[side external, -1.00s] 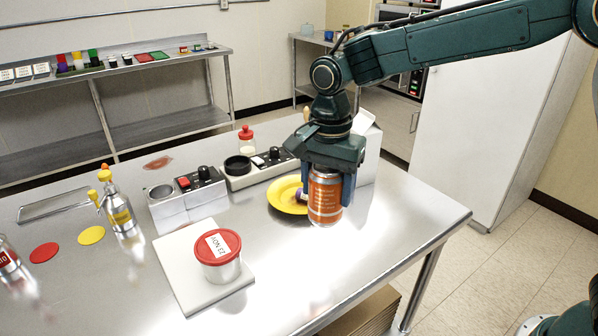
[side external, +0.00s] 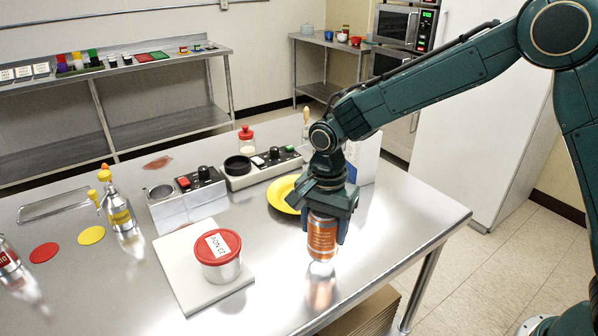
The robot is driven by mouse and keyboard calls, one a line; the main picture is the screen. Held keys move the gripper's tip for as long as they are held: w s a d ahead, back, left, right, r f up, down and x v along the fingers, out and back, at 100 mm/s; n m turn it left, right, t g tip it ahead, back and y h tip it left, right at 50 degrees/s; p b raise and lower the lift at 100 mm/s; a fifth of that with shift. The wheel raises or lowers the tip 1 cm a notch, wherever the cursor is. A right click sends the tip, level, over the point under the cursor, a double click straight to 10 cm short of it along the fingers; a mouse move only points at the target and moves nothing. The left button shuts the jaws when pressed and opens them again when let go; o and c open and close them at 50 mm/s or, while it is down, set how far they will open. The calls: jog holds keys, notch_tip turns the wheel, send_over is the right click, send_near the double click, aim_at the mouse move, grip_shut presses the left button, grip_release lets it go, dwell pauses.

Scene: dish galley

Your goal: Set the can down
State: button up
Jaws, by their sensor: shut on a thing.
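An orange can (side external: 321,238) with silver ends is upright between the fingers of my gripper (side external: 325,222). My gripper points down and is shut on the can's upper part. The can is over the front right part of the steel table (side external: 400,215). A bright reflection shows on the table just below it. I cannot tell for certain whether its base touches the table or is slightly above it.
A yellow plate (side external: 282,192) lies behind and left of the can. A red-lidded tin (side external: 218,255) stands on a pale board (side external: 178,262) further left. Two control units (side external: 187,200) (side external: 262,165) stand behind. The table's front right is clear.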

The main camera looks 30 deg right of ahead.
jog(key=shift+f, duration=0.95)
jog(key=shift+f, duration=0.1)
jog(key=o, duration=1.2)
notch_tip(320, 180, up, 12)
jog(key=shift+f, duration=0.25)
jog(key=shift+r, duration=0.35)
